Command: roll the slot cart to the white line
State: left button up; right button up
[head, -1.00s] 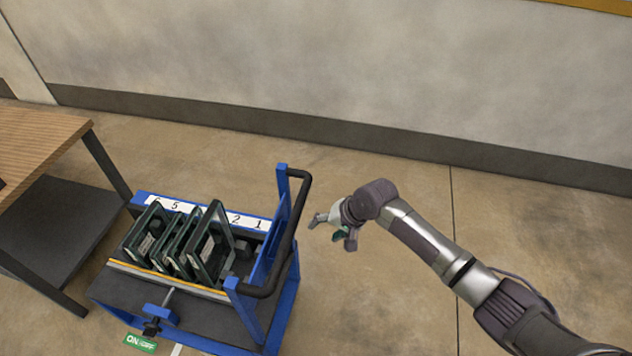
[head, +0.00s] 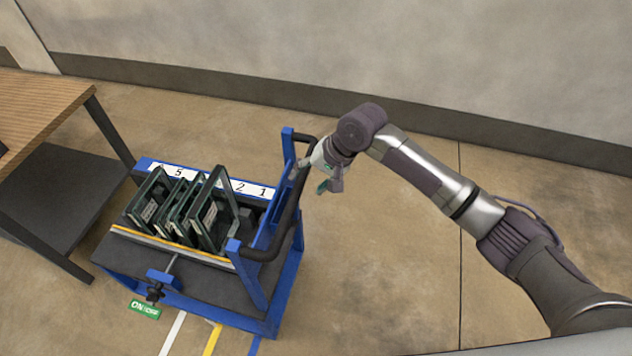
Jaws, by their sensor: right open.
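The slot cart (head: 268,307) has a blue frame and a row of numbered slots. Several dark-edged glass panes (head: 212,213) stand tilted in it. Its black handle bar (head: 288,206) is on the right side. My right gripper (head: 321,176) is open at the upper part of this handle, with one finger overlapping the bar in the picture. I cannot tell whether it touches. A white line (head: 172,333) shows on the floor below the cart, beside a yellow line (head: 212,338) and a blue line (head: 254,346). My left gripper is not in view.
A wooden table (head: 40,105) with a dark lower shelf (head: 45,200) stands left of the cart. A grey wall (head: 300,45) runs behind. The floor right of the cart is clear.

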aim_at(298, 189)
jog(key=shift+b+x, duration=0.55)
jog(key=shift+x, duration=0.3)
jog(key=shift+a+f, duration=0.15)
jog(key=shift+f, duration=0.2)
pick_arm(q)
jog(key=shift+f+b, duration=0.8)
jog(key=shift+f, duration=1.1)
pick_arm(e)
jog(key=shift+x, duration=2.2)
jog(key=shift+w, duration=0.1)
grip_shut()
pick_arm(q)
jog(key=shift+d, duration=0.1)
pick_arm(e)
jog(key=shift+a, duration=0.1)
